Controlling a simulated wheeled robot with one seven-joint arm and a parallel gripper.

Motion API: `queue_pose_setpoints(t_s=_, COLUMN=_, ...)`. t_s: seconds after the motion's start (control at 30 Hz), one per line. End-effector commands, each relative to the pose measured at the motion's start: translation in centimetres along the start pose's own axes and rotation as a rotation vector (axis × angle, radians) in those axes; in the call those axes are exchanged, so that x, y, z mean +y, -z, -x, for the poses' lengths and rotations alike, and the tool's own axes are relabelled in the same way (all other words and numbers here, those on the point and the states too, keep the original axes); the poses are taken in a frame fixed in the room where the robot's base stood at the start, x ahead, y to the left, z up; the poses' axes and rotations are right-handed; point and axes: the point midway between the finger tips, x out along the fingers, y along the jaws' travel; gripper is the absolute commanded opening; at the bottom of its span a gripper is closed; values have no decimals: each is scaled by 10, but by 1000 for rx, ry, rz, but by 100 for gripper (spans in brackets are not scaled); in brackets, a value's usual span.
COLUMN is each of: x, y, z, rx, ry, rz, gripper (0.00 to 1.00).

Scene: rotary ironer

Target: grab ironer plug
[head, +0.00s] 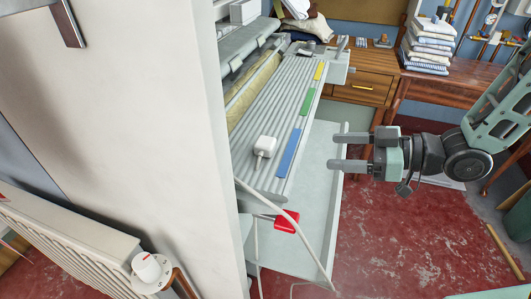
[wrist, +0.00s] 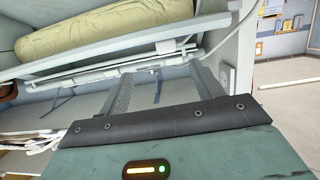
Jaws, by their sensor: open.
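A small white block with a short stub (head: 264,144), which looks like the plug, lies on the grey ribbed board of the ironer (head: 283,105). A pale cord (head: 285,218) loops below the board's near end; its link to the block is not clear. My gripper (head: 334,151) is open and empty, to the right of the board and apart from it, with its fingers pointing left. In the wrist view my two fingers (wrist: 162,75) are spread below the ironer's edge. A small white piece (wrist: 166,46) shows there, but I cannot tell if it is the plug.
A white wall panel (head: 150,110) stands close on the left. A red part (head: 287,221) sits under the board. A wooden desk (head: 365,85) with folded cloths (head: 428,48) is at the back. The red floor (head: 400,240) is mostly clear.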

Motion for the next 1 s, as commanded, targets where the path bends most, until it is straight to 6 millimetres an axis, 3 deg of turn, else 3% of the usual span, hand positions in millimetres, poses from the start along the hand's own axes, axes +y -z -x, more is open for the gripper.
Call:
queue_pose_setpoints(t_s=0.17, x=-5, y=4, z=3, rx=98, ry=34, rz=-11, gripper=65)
queue_pose_setpoints(t_s=0.7, x=-9, y=16, z=-97, rx=102, ry=37, rz=-9, gripper=65)
queue_pose_setpoints(t_s=1.0, x=-9, y=20, z=-121, rx=101, ry=36, rz=-10, gripper=65)
